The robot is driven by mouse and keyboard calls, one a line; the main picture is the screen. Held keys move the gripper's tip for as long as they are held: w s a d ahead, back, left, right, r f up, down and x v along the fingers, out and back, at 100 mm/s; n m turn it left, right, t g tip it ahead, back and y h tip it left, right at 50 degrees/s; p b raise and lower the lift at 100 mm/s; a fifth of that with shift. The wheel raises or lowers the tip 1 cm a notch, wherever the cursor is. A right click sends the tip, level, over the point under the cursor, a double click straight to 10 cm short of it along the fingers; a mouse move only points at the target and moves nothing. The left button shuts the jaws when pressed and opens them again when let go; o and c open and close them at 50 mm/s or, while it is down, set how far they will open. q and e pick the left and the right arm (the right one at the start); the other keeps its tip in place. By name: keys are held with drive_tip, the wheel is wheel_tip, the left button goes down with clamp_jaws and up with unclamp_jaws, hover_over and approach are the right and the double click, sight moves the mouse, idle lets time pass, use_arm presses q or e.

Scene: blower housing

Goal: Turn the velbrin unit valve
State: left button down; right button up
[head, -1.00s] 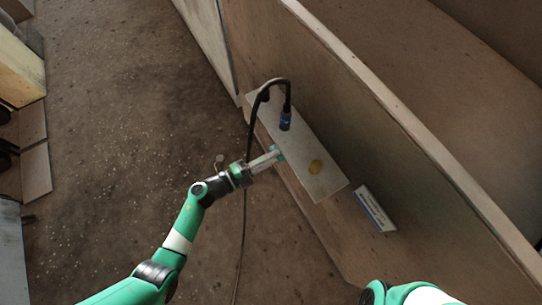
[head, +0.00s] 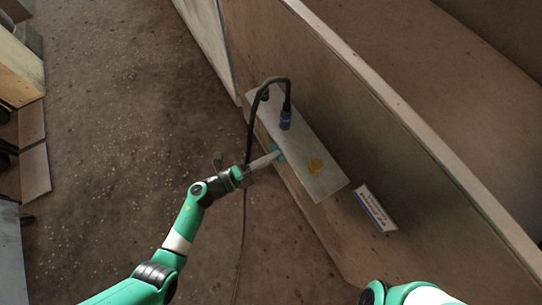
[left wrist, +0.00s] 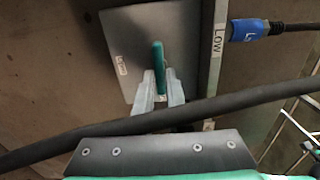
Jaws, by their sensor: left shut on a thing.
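The velbrin unit appears to be the grey box (head: 300,145) mounted on the wooden wall in the head view. Its valve shows as a teal handle (left wrist: 159,62) in front of a grey plate (left wrist: 128,28) in the left wrist view. The handle stands nearly upright there, and its lower end is between the fingertips. My left gripper (left wrist: 161,84) is shut on this handle; in the head view its tip meets the teal part (head: 279,155) at the box's side. My right gripper is out of view.
A black cable (head: 268,84) with a blue connector (head: 285,119) arches over the box and hangs beside my left gripper. It crosses in front of the fingers in the wrist view. A "Low" label (left wrist: 219,40) sits beside the plate.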

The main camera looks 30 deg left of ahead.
use_arm(q)
drive_tip(key=c, duration=0.9)
unclamp_jaws()
drive_tip(key=shift+o, duration=0.2)
drive_tip(key=p+v, duration=0.4)
drive_tip(key=v, duration=0.7)
drive_tip(key=shift+s+a, duration=0.15)
drive_tip(key=shift+s, duration=0.2)
